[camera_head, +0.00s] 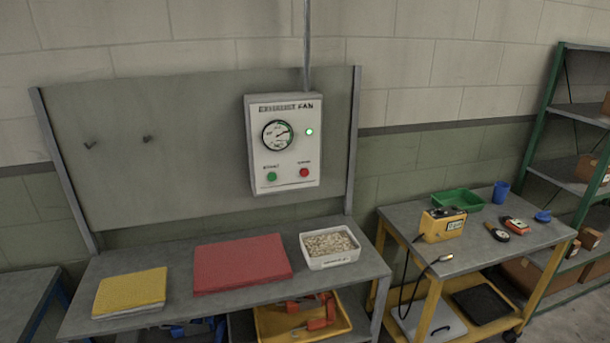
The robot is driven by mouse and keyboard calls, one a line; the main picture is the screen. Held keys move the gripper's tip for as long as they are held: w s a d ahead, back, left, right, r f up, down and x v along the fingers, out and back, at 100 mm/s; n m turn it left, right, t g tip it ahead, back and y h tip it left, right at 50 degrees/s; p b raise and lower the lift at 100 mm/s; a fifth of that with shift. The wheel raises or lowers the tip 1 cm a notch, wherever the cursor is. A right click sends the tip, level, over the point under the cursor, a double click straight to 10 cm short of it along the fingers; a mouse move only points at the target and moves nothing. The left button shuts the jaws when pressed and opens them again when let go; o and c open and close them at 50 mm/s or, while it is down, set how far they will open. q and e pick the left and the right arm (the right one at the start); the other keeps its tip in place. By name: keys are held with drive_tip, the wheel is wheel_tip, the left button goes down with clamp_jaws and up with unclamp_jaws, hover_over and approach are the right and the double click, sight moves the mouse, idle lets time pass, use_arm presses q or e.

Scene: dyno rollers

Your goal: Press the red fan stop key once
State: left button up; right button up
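A white control box (284,144) labelled as an exhaust fan hangs on a grey back panel above the workbench. The red stop key (304,172) is at its lower right. A green key (271,176) is at its lower left. A round gauge (277,135) sits above the keys, and a small green light (309,132) is lit beside it. Neither of my grippers shows in the head view.
The grey workbench (180,318) below holds a yellow cloth (130,292), a red mat (242,263) and a white tray (330,246) of pale pieces. A yellow cart (480,250) with tools stands at right, before green shelving (545,110). Space before the box looks clear.

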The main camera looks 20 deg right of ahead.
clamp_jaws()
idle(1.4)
